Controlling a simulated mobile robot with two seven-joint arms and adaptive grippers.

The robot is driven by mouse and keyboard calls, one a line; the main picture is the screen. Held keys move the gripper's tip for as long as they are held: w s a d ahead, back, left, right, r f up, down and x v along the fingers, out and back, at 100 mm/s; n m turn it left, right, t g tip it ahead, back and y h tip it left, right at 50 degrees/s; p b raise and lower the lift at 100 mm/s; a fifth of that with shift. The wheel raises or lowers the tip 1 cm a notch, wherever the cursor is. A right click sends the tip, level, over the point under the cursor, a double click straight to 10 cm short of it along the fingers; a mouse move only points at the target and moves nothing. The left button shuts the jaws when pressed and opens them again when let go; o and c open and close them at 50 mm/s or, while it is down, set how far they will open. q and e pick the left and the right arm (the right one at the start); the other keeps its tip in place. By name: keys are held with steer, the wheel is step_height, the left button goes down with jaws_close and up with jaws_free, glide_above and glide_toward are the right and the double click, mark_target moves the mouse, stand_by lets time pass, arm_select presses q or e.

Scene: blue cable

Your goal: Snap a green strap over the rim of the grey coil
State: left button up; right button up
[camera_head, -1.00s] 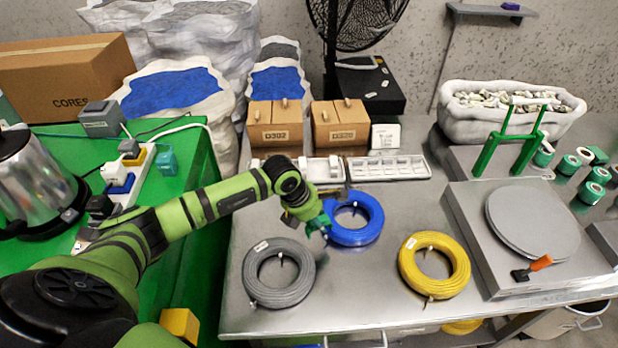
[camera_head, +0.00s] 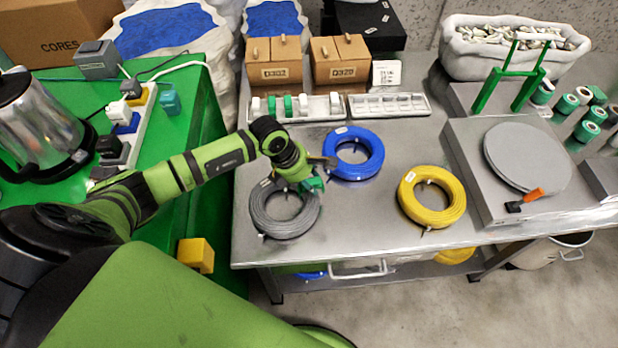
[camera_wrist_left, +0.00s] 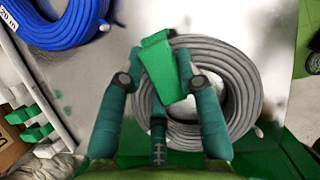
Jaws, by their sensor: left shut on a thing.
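The grey coil (camera_head: 284,222) lies flat on the metal table, at its left front. My left gripper (camera_head: 312,183) is above the coil's upper right rim. In the left wrist view my left gripper (camera_wrist_left: 165,85) is shut on a green strap (camera_wrist_left: 164,66). The strap overlaps the grey coil (camera_wrist_left: 230,75) in that view; whether it touches the rim I cannot tell. More green straps (camera_head: 287,106) stand in the left white tray at the back, and they also show at the left edge of the left wrist view (camera_wrist_left: 36,133). My right gripper is not in view.
A blue coil (camera_head: 355,153) lies close behind my left gripper. A yellow coil (camera_head: 432,197) lies to the right, with bare table between. A grey machine with a round plate (camera_head: 527,157) stands further right. Brown boxes (camera_head: 274,62) stand behind the trays.

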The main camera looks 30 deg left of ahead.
arm_select(q)
steer(key=shift+f+b, duration=0.3)
stand_by(0.7)
steer(key=shift+f+b, duration=0.6)
steer(key=shift+f, duration=0.05)
steer(key=shift+r, duration=0.2)
steer(key=shift+r+p, duration=0.45)
steer(key=shift+p, duration=0.05)
steer(key=shift+r, duration=0.2)
steer(key=shift+f, duration=0.2)
stand_by(0.3)
steer(key=shift+f+b, duration=0.65)
steer(key=shift+b, duration=0.1)
steer(key=shift+r, duration=0.1)
steer(key=shift+r, duration=0.2)
